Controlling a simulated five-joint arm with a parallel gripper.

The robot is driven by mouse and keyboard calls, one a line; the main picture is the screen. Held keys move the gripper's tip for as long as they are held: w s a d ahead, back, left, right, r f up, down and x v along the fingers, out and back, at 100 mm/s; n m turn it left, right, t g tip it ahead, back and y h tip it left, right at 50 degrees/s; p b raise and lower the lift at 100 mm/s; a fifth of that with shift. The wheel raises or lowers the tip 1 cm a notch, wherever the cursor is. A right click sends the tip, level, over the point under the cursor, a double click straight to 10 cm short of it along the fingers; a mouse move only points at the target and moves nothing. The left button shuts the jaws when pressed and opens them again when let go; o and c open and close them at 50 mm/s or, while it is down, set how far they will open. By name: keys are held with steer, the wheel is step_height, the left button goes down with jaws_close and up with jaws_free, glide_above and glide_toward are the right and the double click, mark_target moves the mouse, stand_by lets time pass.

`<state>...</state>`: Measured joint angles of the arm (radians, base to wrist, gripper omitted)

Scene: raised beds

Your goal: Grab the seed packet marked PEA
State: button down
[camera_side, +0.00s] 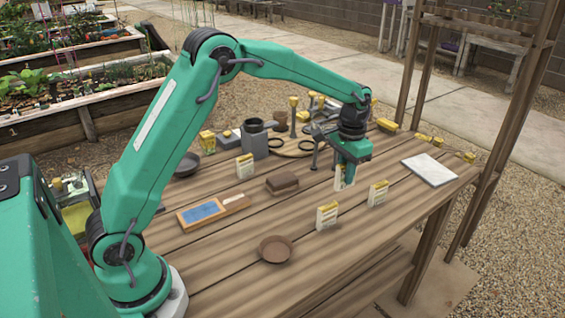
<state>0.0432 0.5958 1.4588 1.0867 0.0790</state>
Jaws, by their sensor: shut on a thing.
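My gripper (345,165) points down over the right part of the wooden table. It is shut on a white seed packet with a yellow top (341,181), which stands upright below the green gripper body. The upper part of this packet is partly hidden by the gripper. Similar packets stand upright on the table: one at front centre (327,216), one to the right (378,193), and one to the left (244,166). The print on all of them is too small to read, so I cannot tell which is marked PEA.
A brown block (282,183), a tray with a blue panel (206,211) and a round brown dish (276,249) lie on the table (225,262). A white slab (429,169) lies at the right. A grey pot (254,138) and tools crowd the back. The front right is clear.

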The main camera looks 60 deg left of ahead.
steer(key=shift+s+d+r, duration=0.35)
steer(key=shift+d+r, duration=0.1)
steer(key=shift+d, duration=0.25)
steer(key=shift+a, duration=0.1)
